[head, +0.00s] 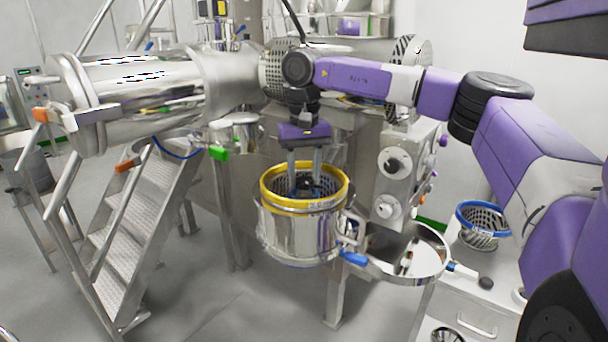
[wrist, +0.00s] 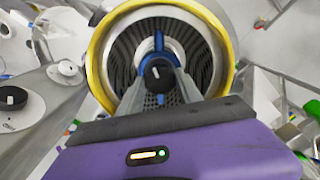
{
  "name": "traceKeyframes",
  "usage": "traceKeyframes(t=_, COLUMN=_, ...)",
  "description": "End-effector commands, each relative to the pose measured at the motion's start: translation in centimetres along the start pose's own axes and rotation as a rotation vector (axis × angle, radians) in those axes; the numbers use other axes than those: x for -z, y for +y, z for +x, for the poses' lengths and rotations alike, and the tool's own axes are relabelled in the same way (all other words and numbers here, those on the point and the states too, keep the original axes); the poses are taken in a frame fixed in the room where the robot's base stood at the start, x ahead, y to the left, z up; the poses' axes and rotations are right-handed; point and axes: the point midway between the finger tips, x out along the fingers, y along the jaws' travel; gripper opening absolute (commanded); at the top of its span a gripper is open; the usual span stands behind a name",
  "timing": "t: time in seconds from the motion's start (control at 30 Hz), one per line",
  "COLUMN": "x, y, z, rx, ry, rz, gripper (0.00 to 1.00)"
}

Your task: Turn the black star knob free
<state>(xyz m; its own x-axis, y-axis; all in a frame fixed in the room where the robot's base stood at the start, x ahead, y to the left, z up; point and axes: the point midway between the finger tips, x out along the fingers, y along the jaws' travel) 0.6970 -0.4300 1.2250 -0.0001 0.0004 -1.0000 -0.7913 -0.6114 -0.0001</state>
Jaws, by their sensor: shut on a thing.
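The black star knob (wrist: 158,73) sits at the centre of a steel drum with a yellow rim (wrist: 97,62). In the wrist view it lies between my two finger ends, in front of a blue part (wrist: 158,42). My gripper (wrist: 160,88) reaches down into the drum and is shut on the knob. In the head view my gripper (head: 305,185) points straight down inside the yellow ring (head: 340,190). There the knob is mostly hidden by the fingers and the rim. Dark ribbed or perforated walls surround the knob inside the drum.
A round steel lid (head: 425,262) stands open at the drum's right, with a blue handle (head: 353,259) beside it. A blue-rimmed basket (head: 483,222) sits on a cabinet at right. Steel steps (head: 140,215) stand at left. The drum wall closely surrounds my fingers.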

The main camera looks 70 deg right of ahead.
Motion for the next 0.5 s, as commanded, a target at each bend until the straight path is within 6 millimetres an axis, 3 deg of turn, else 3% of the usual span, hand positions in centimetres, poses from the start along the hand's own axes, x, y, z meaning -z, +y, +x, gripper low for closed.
traceKeyframes(t=0.47, x=0.03, y=-0.02, z=-0.17, rx=0.000, ry=0.002, rz=-0.013, gripper=0.01)
traceKeyframes(t=0.5, x=0.03, y=-0.02, z=-0.17, rx=0.000, ry=0.002, rz=-0.013, gripper=0.50)
